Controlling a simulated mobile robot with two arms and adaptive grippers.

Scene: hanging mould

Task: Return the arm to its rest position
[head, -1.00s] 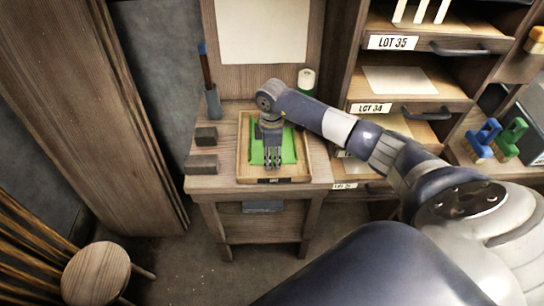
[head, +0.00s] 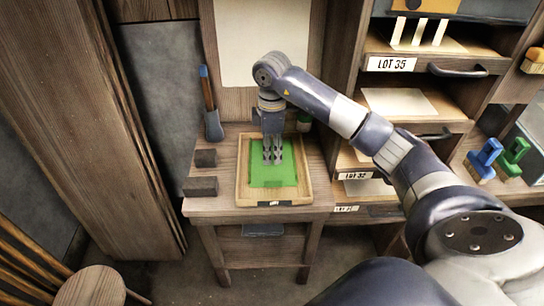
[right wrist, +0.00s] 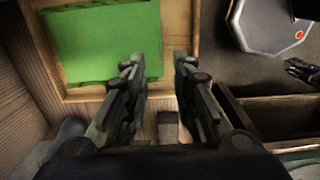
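My right gripper (head: 273,161) hangs fingers-down over the far part of the green surface (head: 275,178) inside a shallow wooden tray (head: 243,182). The tray lies on a small wooden table. I see nothing held. In the right wrist view the two fingers (right wrist: 158,72) stand apart with an empty gap; the green surface (right wrist: 95,42) shows at upper left. My right arm reaches in from the right in the head view. The head view does not show my left gripper. A small dark jointed shape at the right wrist view's right edge may be it; I cannot tell.
A shelf unit with labelled drawers, such as LOT 35 (head: 391,63), stands right of the table. Dark blocks (head: 201,187) and a brush-like tool (head: 211,120) are left of the tray. A stool (head: 90,288) stands at lower left. Blue (head: 484,160) and green (head: 512,157) tools are at right.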

